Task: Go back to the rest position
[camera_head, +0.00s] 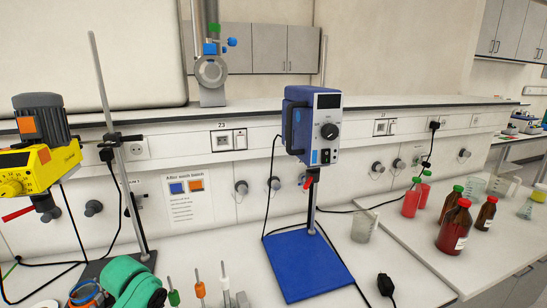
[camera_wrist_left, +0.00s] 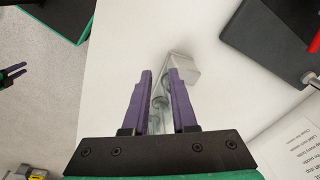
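My left gripper (camera_wrist_left: 160,78) has two purple fingers, standing apart in the left wrist view. A clear glass vessel (camera_wrist_left: 187,68) shows between and beyond the fingertips, over the white bench top (camera_wrist_left: 110,50). I cannot tell whether the fingers touch it. In the head view a teal rounded part, seemingly of my left arm, shows at the lower left; the fingers are hidden there. A small dark forked gripper (camera_wrist_left: 15,73), seemingly my right one, is at the left edge of the wrist view over the floor, its two prongs apart. It is not in the head view.
A blue stirrer (camera_head: 312,125) stands above a blue base plate (camera_head: 310,265). A yellow stirrer (camera_head: 40,170) is at the left. A beaker (camera_head: 363,227), brown bottles (camera_head: 455,228) and red bottles (camera_head: 411,203) stand at the right. Thin coloured-top tools (camera_head: 198,288) are at front.

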